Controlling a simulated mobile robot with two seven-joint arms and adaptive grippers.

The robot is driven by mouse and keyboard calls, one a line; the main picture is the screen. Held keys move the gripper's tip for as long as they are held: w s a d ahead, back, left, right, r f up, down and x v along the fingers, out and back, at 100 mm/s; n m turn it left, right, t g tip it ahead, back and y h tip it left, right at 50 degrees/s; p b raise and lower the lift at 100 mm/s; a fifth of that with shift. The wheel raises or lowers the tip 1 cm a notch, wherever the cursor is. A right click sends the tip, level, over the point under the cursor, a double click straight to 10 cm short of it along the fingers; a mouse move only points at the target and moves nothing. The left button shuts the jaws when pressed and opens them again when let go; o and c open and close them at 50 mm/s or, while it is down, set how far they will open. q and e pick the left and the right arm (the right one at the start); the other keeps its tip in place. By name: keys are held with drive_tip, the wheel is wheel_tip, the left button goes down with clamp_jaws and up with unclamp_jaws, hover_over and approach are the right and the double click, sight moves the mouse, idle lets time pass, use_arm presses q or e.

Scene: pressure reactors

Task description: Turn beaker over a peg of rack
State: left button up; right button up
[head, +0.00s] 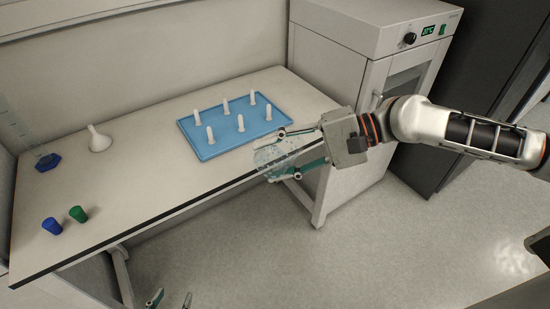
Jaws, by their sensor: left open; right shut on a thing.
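The rack is a blue tray (217,151) with several upright white pegs, such as this peg (226,107), toward the right side of the table. My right gripper (285,155) is shut on a clear glass beaker (272,158). It holds the beaker off the table's front edge, just in front of the rack's near right corner. The beaker looks tilted, but its transparency makes the mouth direction hard to tell. No beaker shows on the pegs. My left gripper (170,301) shows only its fingertips at the bottom edge, spread apart and empty, below the table.
A white funnel (99,140), a clear cylinder with a blue base (47,161), a blue stopper (52,226) and a green stopper (78,214) are on the table's left part. A white cabinet oven (380,60) stands right of the table. The table's middle front is clear.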

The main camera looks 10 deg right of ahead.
drive_tip(key=shift+n, duration=0.7)
drive_tip(key=n+b, duration=0.1)
drive_tip(key=n, duration=0.2)
drive_tip(key=shift+f, duration=0.1)
drive_tip(key=n+b, duration=0.1)
drive_tip(key=n, duration=0.1)
drive_tip(key=shift+n, duration=1)
